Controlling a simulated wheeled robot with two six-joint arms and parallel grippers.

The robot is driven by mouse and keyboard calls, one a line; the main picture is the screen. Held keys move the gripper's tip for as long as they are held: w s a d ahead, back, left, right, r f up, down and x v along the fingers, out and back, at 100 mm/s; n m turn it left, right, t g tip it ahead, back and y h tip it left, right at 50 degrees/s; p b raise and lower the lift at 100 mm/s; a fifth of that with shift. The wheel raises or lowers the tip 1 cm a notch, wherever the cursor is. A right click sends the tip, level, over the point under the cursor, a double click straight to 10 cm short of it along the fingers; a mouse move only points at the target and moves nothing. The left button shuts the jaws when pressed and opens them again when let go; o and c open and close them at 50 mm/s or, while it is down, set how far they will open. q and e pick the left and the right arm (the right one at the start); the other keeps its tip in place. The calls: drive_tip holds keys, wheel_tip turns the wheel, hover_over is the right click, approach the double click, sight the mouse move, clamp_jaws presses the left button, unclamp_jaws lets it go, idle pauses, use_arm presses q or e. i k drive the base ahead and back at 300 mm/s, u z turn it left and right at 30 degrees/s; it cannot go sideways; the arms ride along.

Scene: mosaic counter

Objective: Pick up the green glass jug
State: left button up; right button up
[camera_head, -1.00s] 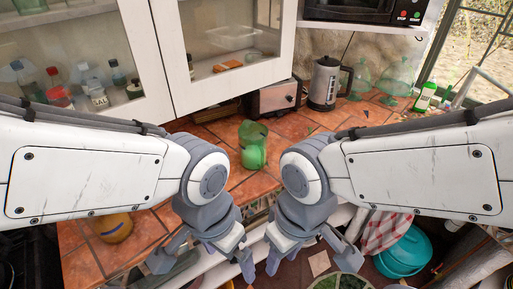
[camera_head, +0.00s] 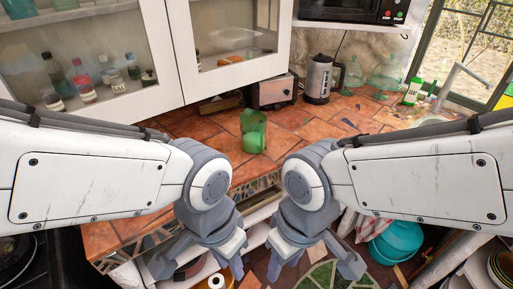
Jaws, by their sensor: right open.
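The green glass jug (camera_head: 253,131) stands upright on the terracotta-tiled counter (camera_head: 190,125), near the middle of the head view. Nothing touches it. My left gripper (camera_head: 197,268) is low in the view, open and empty, in front of the counter's edge. My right gripper (camera_head: 312,268) is beside it, also open and empty. Both grippers are well apart from the jug, which shows above and between my two arms.
A toaster (camera_head: 273,91) and a kettle (camera_head: 318,79) stand behind the jug. Glass-fronted cabinets (camera_head: 172,50) hang at upper left. A teal pot (camera_head: 397,243) is below the counter. Tiles around the jug are clear.

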sight(252, 123)
drive_tip(key=u, duration=0.05)
drive_tip(key=k, duration=0.1)
drive_tip(key=z, duration=1.65)
drive_tip(key=i, duration=1.25)
drive_tip(key=u, duration=2.2)
